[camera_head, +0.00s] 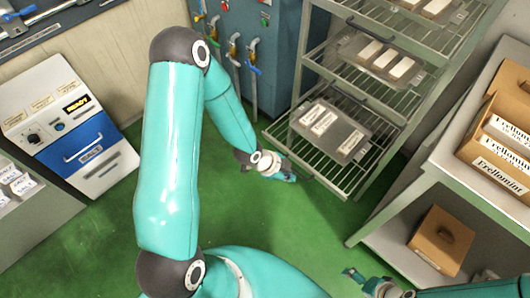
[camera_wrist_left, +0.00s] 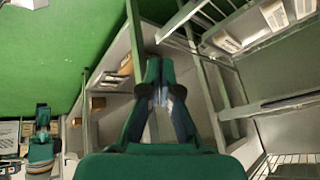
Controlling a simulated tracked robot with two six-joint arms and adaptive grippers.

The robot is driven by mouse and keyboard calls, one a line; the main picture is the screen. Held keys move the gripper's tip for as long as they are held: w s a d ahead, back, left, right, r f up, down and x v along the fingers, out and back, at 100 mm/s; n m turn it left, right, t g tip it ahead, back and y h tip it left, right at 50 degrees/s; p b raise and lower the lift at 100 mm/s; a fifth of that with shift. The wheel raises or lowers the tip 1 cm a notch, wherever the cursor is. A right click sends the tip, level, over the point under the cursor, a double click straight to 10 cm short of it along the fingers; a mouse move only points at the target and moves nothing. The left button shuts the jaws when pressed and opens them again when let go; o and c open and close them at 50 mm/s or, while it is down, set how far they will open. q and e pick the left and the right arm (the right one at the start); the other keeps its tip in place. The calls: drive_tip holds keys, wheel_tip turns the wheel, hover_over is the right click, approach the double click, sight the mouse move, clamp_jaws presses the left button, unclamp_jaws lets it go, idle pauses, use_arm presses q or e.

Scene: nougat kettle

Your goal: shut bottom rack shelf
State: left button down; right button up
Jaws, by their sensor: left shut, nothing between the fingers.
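The rack (camera_head: 301,55) stands at the upper right of the head view. Its bottom shelf (camera_head: 345,188), a wire grid, sticks out past the front posts. A grey tray with white-labelled bars (camera_head: 330,132) lies on it. My left gripper (camera_head: 291,177) is shut and empty, close to the shelf's front edge; I cannot tell whether it touches. In the left wrist view its fingertips (camera_wrist_left: 160,72) are together, with wire shelving (camera_wrist_left: 190,22) above right. My right gripper (camera_head: 378,284) is at the bottom edge of the head view, partly cut off, its opening unclear.
Trays with bars (camera_head: 384,57) lie on the upper shelves. A table (camera_head: 440,172) with a carton of labelled boxes (camera_head: 497,150) stands at the right, with a brown box (camera_head: 440,240) below. A blue-and-white machine (camera_head: 75,130) stands left. Green floor (camera_head: 95,245) is open between.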

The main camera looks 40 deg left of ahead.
use_arm(q)
drive_tip(key=w+a+f+m+t+b, duration=0.2)
drive_tip(key=w+a+f+m+b, duration=0.2)
drive_tip(key=a+f+m+b, duration=0.2)
drive_tip(key=m+t+y+b, duration=0.2)
drive_tip(key=m+y+b, duration=0.1)
drive_tip(key=m+b, duration=1.65)
approach(269, 139)
wheel_tip(269, 139, down, 4)
drive_tip(key=w, duration=0.3)
drive_tip(key=shift+d+f+n+p, duration=0.15)
drive_tip(key=shift+d+n+p, duration=0.2)
drive_tip(key=shift+d+p, duration=0.05)
drive_tip(key=shift+w+f, duration=0.1)
drive_tip(key=shift+w, duration=0.6)
use_arm(e)
wheel_tip(269, 139, down, 27)
drive_tip(key=shift+f, duration=0.2)
use_arm(q)
drive_tip(key=shift+d, duration=0.1)
